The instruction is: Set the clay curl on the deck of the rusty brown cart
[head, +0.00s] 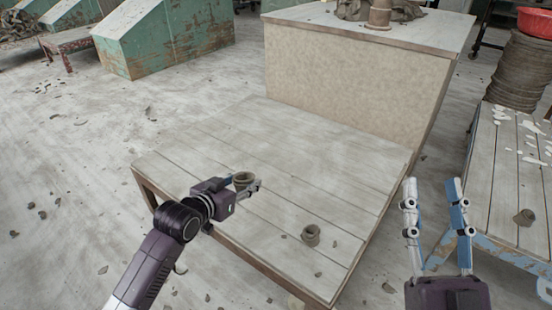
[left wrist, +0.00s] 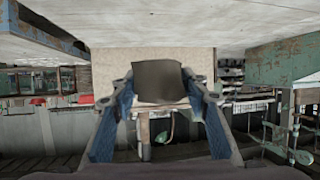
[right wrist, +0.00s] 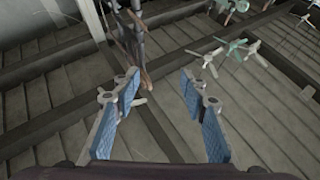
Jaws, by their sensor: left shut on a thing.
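My left gripper (head: 244,184) is shut on a grey-brown clay curl (head: 243,178), over the plank deck of the rusty brown cart (head: 205,145). The curl also shows between the fingers in the left wrist view (left wrist: 160,80). I cannot tell whether the curl touches the deck. My right gripper (head: 432,190) is open and empty, to the right of the deck. Its spread fingers also show in the right wrist view (right wrist: 160,92).
A large pale block with a plank top (head: 355,75) stands behind the deck. Green sloped boxes (head: 165,40) stand back left. Scraps litter the floor.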

